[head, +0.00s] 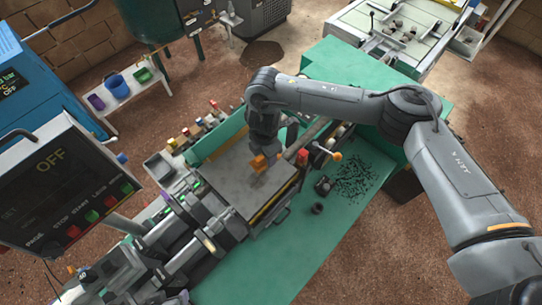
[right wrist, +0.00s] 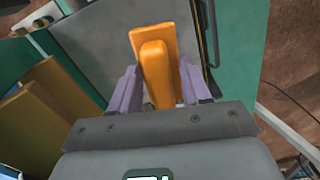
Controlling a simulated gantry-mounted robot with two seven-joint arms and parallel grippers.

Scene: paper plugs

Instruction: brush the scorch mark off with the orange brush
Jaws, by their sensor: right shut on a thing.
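The orange brush (head: 259,163) is held over the grey plate (head: 228,183) of the press, near its far edge. My right gripper (head: 264,150) is shut on it from above. In the right wrist view the brush (right wrist: 155,65) sits between the two purple fingers of my right gripper (right wrist: 158,88), with the grey plate (right wrist: 95,45) behind it. I cannot tell whether the brush touches the plate. I cannot make out a scorch mark on the plate. My left gripper is not in view.
A control box (head: 62,185) reading OFF stands at the left. A red knob (head: 302,157) and an orange-tipped handle (head: 337,156) stand right of the plate. Dark scraps (head: 357,178) lie on the green bench (head: 275,265), whose front part is clear.

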